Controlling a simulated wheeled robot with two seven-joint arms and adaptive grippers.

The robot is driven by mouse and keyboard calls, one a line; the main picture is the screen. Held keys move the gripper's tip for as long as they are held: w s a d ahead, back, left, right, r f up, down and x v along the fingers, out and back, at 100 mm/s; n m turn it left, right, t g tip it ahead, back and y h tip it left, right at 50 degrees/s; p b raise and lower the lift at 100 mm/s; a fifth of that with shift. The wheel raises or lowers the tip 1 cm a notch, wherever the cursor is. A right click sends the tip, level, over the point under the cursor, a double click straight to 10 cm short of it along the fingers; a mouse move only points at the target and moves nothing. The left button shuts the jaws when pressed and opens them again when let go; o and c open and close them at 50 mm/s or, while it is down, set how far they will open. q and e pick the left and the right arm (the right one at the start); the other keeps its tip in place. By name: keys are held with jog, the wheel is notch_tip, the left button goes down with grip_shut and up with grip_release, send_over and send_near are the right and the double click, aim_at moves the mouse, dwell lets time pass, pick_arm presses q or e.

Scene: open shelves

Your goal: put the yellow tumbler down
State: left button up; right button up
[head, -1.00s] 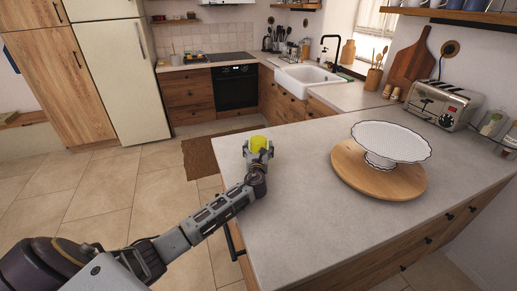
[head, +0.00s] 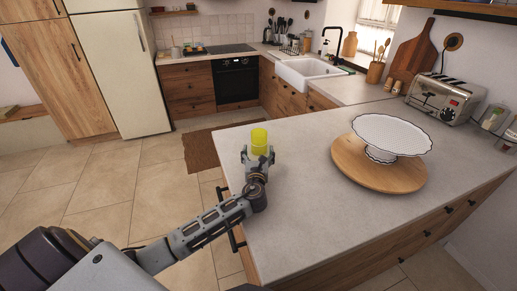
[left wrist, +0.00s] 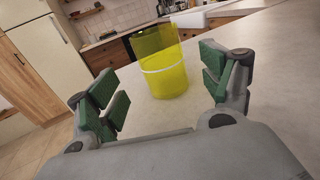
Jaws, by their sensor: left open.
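The yellow tumbler (head: 259,141) is see-through and stands upright on the grey countertop (head: 310,220), near its far left edge. It also shows in the left wrist view (left wrist: 160,65), with a pale band around it. My left gripper (head: 258,155) is open, just on the near side of the tumbler. In the left wrist view its green-padded fingers (left wrist: 165,88) are spread wide, one to each side of the tumbler's near side, with gaps between pads and tumbler. My right gripper is not in view.
A white cake stand (head: 390,135) on a round wooden board (head: 350,170) stands to the right on the counter. A toaster (head: 446,98) is at the back right. The counter between the tumbler and the board is clear.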

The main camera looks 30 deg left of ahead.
pick_arm(q)
jog(key=shift+v, duration=0.95)
jog(key=shift+s+d, duration=0.3)
jog(key=shift+s, duration=0.3)
jog(key=shift+o, duration=0.4)
jog(key=shift+s, duration=0.1)
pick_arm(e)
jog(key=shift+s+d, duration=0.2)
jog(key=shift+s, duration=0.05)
